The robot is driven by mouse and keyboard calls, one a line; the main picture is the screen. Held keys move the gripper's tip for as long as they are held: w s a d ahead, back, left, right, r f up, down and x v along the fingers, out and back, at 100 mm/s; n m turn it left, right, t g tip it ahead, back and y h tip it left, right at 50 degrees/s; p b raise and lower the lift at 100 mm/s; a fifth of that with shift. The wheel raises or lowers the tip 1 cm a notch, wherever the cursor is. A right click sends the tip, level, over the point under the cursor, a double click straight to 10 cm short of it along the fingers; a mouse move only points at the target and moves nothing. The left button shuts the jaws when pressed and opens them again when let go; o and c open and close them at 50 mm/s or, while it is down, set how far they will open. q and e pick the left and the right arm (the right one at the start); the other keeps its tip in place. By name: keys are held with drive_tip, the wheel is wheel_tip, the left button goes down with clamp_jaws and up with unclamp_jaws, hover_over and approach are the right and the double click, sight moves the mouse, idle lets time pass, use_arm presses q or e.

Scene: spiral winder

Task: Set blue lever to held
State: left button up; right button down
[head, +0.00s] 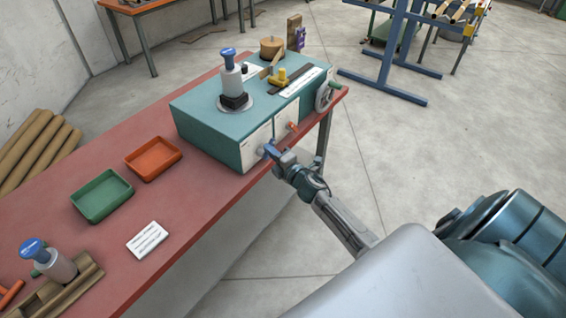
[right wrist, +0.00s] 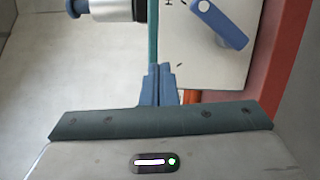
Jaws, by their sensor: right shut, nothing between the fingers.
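The blue lever (right wrist: 222,22) sits on the white front panel (right wrist: 190,50) of the teal machine, at the upper right of the right wrist view. It slants across the panel from a round pivot end. In the head view the lever is hard to tell apart from my blue fingertips at the panel's lower left part. My right gripper (right wrist: 160,85) is shut and empty, its fingers together close to the panel's edge. In the wrist view a gap shows between the fingers and the lever. In the head view the gripper (head: 271,150) is at the machine's front. My left gripper is not in view.
The teal machine (head: 200,112) stands on a red table (head: 80,235). It carries a blue-capped spool (head: 230,75), an orange lever (head: 292,126) and a handwheel (head: 324,96). Green (head: 101,196) and orange (head: 153,158) trays lie left.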

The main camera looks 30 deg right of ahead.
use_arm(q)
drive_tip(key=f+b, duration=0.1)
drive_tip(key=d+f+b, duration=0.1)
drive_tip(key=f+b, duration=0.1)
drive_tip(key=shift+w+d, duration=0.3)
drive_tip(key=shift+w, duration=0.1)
use_arm(e)
drive_tip(key=s+d, duration=0.2)
drive_tip(key=s, duration=0.4)
drive_tip(key=shift+s+r, duration=0.15)
drive_tip(key=shift+s, duration=0.15)
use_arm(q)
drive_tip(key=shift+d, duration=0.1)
